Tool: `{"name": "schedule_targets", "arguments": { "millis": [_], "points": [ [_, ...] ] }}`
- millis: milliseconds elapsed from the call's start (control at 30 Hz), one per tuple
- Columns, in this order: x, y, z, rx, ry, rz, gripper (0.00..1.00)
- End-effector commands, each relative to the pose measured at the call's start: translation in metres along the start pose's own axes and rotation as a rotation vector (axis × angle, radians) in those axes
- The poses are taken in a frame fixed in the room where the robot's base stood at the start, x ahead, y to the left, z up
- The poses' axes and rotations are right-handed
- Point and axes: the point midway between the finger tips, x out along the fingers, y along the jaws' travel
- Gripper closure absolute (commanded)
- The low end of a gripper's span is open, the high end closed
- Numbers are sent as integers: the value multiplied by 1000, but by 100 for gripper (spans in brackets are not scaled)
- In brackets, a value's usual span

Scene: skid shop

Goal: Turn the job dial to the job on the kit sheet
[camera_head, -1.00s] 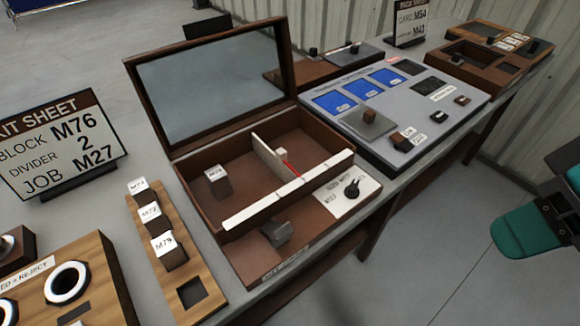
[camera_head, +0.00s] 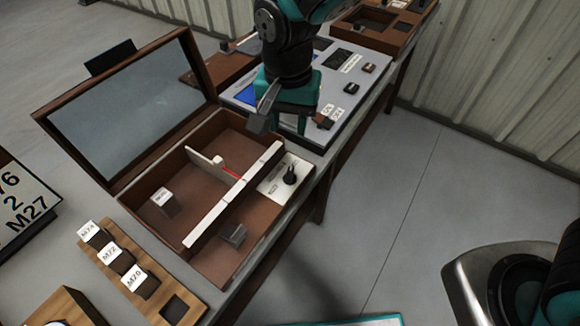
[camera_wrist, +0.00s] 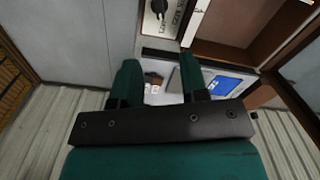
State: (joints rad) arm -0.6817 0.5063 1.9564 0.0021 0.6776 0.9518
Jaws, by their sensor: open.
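The job dial (camera_head: 290,176) is a black knob on a white plate (camera_head: 272,186) at the box's right end. Its plate markings are too small to read. In the wrist view the dial (camera_wrist: 157,8) shows at the top edge, beyond the fingertips. My gripper (camera_head: 285,115) is open and empty, above and behind the dial in the head view. In the wrist view my gripper (camera_wrist: 160,78) shows two teal fingers apart with nothing between them. The kit sheet (camera_head: 22,205) is cut off at the left; "76", "2" and "M27" can be read.
The brown box (camera_head: 150,235) has its lid (camera_head: 135,105) open, with a block (camera_head: 165,203) and white divider (camera_head: 204,165) inside. A wooden rack (camera_head: 112,268) holds labelled blocks. A grey panel (camera_head: 345,85) lies behind my gripper.

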Motion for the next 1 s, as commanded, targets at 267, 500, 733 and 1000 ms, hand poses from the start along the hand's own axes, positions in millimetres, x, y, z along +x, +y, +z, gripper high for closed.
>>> {"name": "schedule_targets", "arguments": {
  "millis": [267, 500, 733, 1000],
  "points": [
    [63, 3, 1, 0, -6, 6, 60],
    [116, 3, 1, -1, -6, 5, 60],
    [146, 2, 0, -1, -3, 2, 60],
    [154, 2, 0, -2, -2, 0, 60]
  ]
}}
